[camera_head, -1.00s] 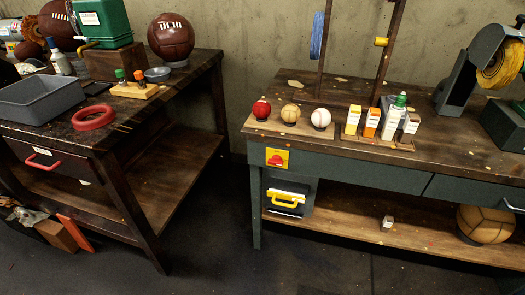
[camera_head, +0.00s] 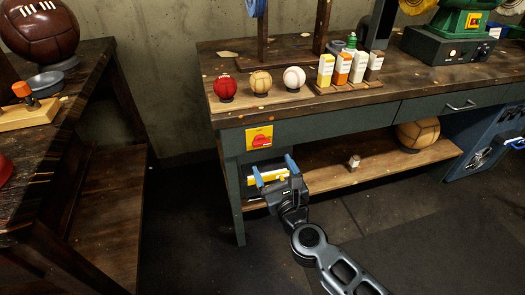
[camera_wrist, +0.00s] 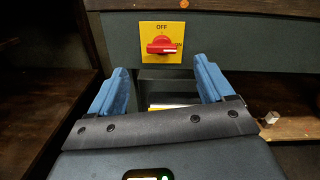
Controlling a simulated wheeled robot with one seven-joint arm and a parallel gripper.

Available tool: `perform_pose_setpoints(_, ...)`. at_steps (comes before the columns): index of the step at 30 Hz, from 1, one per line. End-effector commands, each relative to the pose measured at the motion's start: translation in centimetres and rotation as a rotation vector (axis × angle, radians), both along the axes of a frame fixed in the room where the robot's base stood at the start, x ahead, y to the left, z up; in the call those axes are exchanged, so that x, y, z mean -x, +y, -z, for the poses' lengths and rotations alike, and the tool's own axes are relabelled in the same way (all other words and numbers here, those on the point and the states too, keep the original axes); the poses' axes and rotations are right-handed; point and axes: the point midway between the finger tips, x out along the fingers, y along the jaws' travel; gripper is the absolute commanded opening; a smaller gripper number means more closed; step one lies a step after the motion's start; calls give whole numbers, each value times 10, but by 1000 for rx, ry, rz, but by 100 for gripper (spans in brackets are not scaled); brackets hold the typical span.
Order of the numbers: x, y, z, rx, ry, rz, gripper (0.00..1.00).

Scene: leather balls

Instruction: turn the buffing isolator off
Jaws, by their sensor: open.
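The buffing isolator is a yellow plate with a red rotary knob (camera_head: 260,139) on the left front of the right workbench. In the wrist view the isolator knob (camera_wrist: 165,45) shows near the top centre, its grip bar lying roughly horizontal, with "OFF" printed above and smaller lettering to the right. My gripper (camera_head: 273,171) has blue fingers and is open and empty, just below the isolator in the head view. In the wrist view my gripper (camera_wrist: 164,85) has its fingers spread to either side, below the knob and apart from it.
Small balls (camera_head: 260,84) and several cartons (camera_head: 343,68) stand on the bench top (camera_head: 233,51). A dark table (camera_head: 116,110) stands at left. The floor between is clear.

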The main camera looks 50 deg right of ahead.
Motion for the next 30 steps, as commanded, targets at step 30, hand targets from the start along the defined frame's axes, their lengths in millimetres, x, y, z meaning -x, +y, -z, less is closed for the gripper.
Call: perform_pose_setpoints(30, -84, -55, 5, -160, -91, 28, 81)
